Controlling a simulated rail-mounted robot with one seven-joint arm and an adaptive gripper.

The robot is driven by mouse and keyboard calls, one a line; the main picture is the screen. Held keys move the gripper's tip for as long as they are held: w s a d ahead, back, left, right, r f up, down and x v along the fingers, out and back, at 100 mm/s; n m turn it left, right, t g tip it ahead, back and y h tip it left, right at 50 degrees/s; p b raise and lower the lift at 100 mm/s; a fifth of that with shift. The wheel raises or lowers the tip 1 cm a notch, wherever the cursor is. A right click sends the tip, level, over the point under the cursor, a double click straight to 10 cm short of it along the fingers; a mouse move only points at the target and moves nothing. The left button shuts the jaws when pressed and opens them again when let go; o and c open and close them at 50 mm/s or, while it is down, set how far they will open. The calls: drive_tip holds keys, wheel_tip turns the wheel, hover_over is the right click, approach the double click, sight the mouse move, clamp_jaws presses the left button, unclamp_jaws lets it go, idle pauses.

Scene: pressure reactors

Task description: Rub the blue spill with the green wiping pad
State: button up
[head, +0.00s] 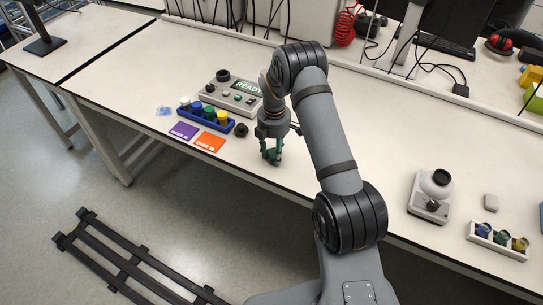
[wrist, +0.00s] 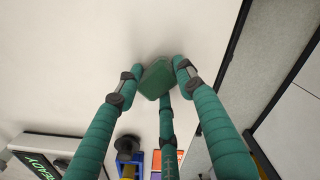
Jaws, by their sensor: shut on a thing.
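The green wiping pad (wrist: 157,78) sits between the fingertips of my gripper (wrist: 160,70) in the wrist view, and my gripper is shut on it. In the head view my gripper (head: 271,157) points down at the bench near its front edge; the pad is hard to tell from the green fingers there. I cannot tell whether the pad touches the bench. The blue spill (head: 164,111) is a small pale blue patch on the bench, left of the vial rack and well left of my gripper. The wrist view does not show the spill.
Between gripper and spill are a blue rack of vials (head: 205,115), a purple card (head: 184,130), an orange card (head: 210,142) and a black knob (head: 241,130). A device reading READY (head: 232,95) stands behind them. The white bench (head: 120,75) is clear left of the spill.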

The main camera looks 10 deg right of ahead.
drive_tip(key=shift+w+d, duration=1.6)
drive_tip(key=shift+w, duration=0.15)
drive_tip(key=shift+s+a+b, duration=0.6)
drive_tip(key=shift+s+a, duration=1.9)
drive_tip(key=shift+s, duration=0.25)
wheel_tip(320, 180, up, 3)
drive_tip(key=shift+a+f+p, duration=0.1)
drive_tip(key=shift+f+p, duration=0.05)
drive_tip(key=shift+p, duration=0.55)
drive_tip(key=shift+r+p, duration=2.1)
drive_tip(key=shift+r, duration=0.65)
